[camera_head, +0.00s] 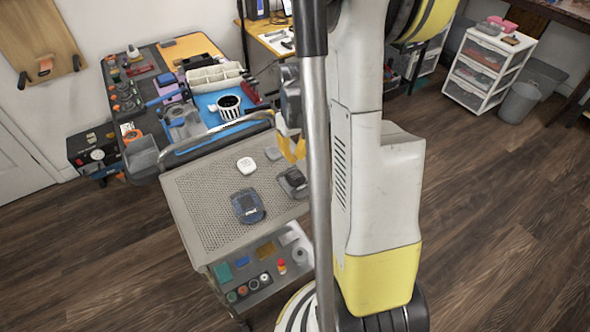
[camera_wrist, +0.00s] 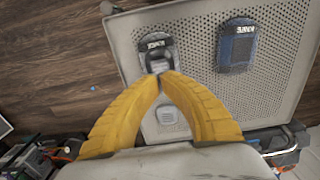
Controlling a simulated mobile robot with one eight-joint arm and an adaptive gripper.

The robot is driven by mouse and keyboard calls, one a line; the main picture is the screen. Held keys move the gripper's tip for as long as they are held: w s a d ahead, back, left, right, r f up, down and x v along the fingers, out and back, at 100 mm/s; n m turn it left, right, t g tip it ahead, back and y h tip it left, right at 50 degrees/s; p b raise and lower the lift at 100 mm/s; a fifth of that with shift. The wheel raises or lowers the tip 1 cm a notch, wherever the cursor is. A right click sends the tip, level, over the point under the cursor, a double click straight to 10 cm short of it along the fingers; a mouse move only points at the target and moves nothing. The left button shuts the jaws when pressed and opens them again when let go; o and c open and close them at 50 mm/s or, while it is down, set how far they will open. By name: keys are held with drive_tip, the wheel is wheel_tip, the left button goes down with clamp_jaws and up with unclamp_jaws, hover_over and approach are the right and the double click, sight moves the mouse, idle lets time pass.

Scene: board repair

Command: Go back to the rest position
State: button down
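My gripper (camera_wrist: 160,76) has two yellow fingers that meet at the tips in the wrist view, with nothing visible held between them. In the head view my gripper (camera_head: 291,150) is partly hidden behind my arm, above the right side of the perforated trolley top (camera_head: 200,205). A grey and black device (camera_head: 293,183) lies on the trolley top below it. In the wrist view the fingertips overlap the lower end of this device (camera_wrist: 155,48); the exact gap cannot be told.
A blue device (camera_head: 248,206) and a small white device (camera_head: 246,165) also lie on the trolley top. Several items sit on its lower shelf (camera_head: 255,308). A cluttered workbench (camera_head: 150,62) stands behind. A white drawer unit (camera_head: 488,70) and bin (camera_head: 518,103) are at right.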

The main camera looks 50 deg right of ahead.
drive_tip(key=shift+r, duration=0.4)
drive_tip(key=s+a+r+n+t, duration=0.1)
drive_tip(key=a+r+t, duration=0.1)
drive_tip(key=a+r, duration=0.3)
drive_tip(key=s+a+r+t, duration=0.2)
drive_tip(key=a+r, duration=0.4)
drive_tip(key=a, duration=0.6)
drive_tip(key=s+a+r+n+t, duration=0.1)
drive_tip(key=s+a+r+t, duration=0.1)
drive_tip(key=a+r, duration=0.3)
drive_tip(key=a+t, duration=0.1)
drive_tip(key=a, duration=0.2)
drive_tip(key=shift+s+a+r+n, duration=0.25)
drive_tip(key=shift+r+n, duration=0.05)
